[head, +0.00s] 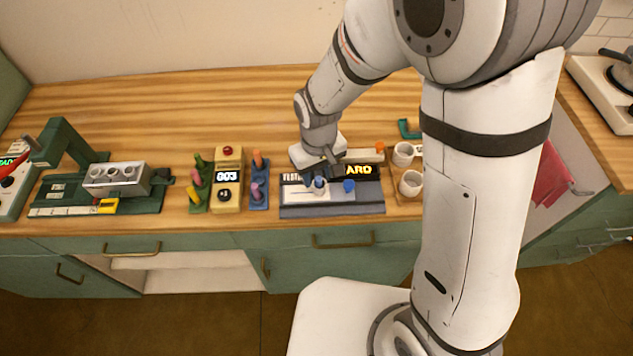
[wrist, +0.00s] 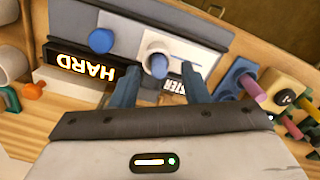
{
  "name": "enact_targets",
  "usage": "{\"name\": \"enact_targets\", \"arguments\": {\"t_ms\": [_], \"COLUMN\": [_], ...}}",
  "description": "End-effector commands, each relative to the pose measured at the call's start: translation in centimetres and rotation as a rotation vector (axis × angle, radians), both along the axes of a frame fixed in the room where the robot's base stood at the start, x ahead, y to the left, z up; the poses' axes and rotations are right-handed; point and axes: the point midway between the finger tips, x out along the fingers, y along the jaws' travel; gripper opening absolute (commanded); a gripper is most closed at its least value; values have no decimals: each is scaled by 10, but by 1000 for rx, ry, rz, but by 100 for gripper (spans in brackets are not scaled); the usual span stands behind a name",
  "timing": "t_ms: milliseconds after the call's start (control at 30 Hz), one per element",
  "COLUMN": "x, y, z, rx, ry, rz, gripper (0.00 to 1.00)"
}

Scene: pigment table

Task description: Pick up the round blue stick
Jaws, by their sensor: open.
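My gripper (wrist: 160,71) is open, with one finger on each side of the stick and holder in the wrist view. I cannot tell whether the fingers touch either one. In the head view my gripper (head: 322,178) is low over the panel and partly hides its lettering.
A blue knob (head: 349,186) sits on the panel close by, near a lit "HARD" sign (head: 363,170). To the left are a blue rack (head: 259,200) with sticks and a yellow counter box (head: 228,178). White cups (head: 411,184) stand at right.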

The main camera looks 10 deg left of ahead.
Motion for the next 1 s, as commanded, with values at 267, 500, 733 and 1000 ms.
{"name": "enact_targets", "arguments": {"t_ms": [267,500,733,1000], "x": [0,0,0,0], "y": [0,0,0,1], "z": [-9,-9,-8,-8], "rx": [1,1,1,1], "ry": [-2,-2,-2,-2], "rz": [0,0,1,1], "gripper": [41,27,9,0]}}
